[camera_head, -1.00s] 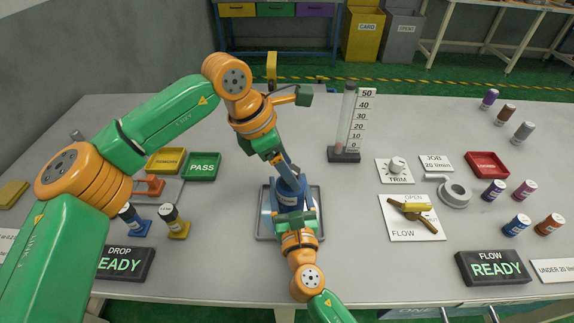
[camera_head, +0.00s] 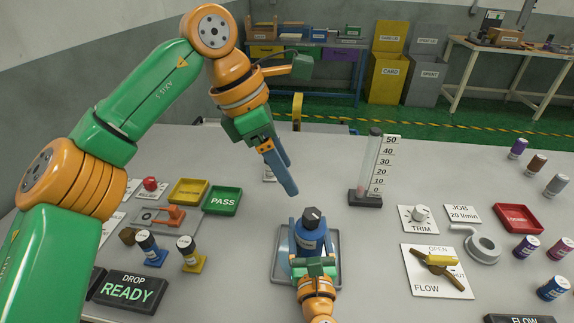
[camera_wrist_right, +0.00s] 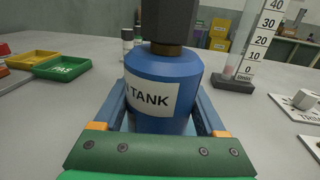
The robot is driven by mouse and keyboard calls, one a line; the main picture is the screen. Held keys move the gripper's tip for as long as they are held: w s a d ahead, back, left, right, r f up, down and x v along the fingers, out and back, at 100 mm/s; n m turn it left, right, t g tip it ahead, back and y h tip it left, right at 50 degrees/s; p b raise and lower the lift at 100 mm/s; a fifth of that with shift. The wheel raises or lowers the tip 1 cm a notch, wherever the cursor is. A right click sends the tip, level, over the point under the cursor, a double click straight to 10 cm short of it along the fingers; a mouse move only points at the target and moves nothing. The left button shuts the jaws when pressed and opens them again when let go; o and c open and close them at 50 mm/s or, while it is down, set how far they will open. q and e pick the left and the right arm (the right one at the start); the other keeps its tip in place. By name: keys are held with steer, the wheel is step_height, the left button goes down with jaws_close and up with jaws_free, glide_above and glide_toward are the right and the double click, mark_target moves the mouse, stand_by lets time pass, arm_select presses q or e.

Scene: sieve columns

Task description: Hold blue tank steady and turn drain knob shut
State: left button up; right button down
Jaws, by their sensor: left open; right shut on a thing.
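The blue tank (camera_head: 312,240) stands upright in a grey tray (camera_head: 278,268) at the middle of the table. A dark knob (camera_head: 311,217) sits on its top. In the right wrist view the tank (camera_wrist_right: 160,80) carries a label ending in "TANK", and the dark knob (camera_wrist_right: 168,20) is cut off by the top edge. My right gripper (camera_wrist_right: 160,120) is shut on the tank, with a finger on each side. My left gripper (camera_head: 288,180) is open and empty, above and behind the tank, apart from the knob.
A flow meter tube (camera_head: 373,165) stands behind and right of the tank. Right of it are a TRIM dial (camera_head: 420,213) and a FLOW lever plate (camera_head: 436,271). Left are a green PASS tray (camera_head: 221,201), a yellow tray (camera_head: 188,191) and small bottles (camera_head: 150,248).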

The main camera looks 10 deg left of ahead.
jaws_free()
